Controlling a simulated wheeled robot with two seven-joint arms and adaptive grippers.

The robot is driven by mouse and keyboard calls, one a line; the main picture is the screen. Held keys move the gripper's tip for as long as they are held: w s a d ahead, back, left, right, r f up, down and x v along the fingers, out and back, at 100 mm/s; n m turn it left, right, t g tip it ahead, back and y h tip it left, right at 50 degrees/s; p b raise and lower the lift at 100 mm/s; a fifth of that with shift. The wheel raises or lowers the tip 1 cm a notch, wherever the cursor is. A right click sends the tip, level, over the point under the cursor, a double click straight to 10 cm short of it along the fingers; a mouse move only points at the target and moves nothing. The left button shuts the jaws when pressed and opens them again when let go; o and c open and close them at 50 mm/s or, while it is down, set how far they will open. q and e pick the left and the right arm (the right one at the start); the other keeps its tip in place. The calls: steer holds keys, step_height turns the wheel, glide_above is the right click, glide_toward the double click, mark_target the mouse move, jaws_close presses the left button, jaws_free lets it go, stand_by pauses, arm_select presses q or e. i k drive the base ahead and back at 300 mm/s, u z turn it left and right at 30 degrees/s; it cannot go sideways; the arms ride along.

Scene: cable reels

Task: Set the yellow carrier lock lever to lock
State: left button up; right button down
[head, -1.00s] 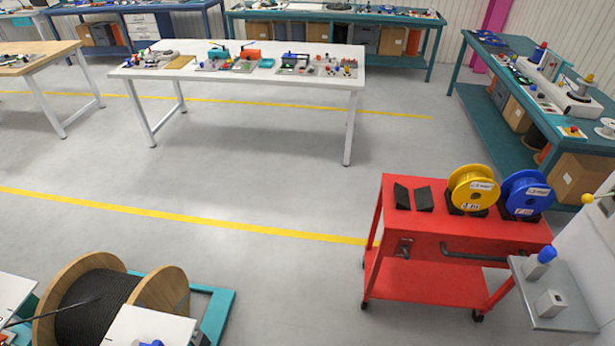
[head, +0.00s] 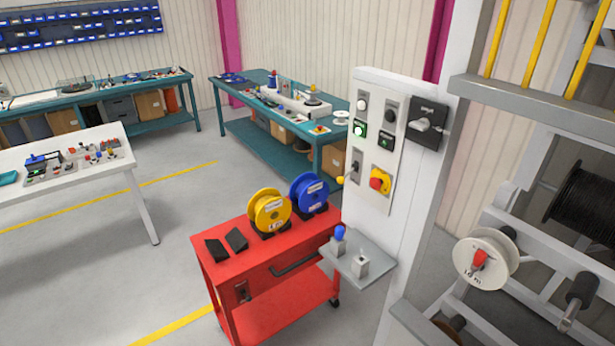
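A small lever with a yellow ball knob (head: 341,180) sticks out to the left from the lower left part of a white control panel (head: 374,145). It is probably the carrier lock lever. Its plate (head: 354,167) is grey, and its markings are too small to read, so I cannot tell its setting. Neither of my grippers shows in the head view.
A grey shelf (head: 372,270) juts out below. A red cart (head: 225,275) stands left; a reel rack (head: 520,225) stands right.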

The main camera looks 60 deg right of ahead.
mark_target(340, 179)
steer(key=z, duration=2.4)
steer(key=i, duration=1.1)
steer(key=z, duration=0.5)
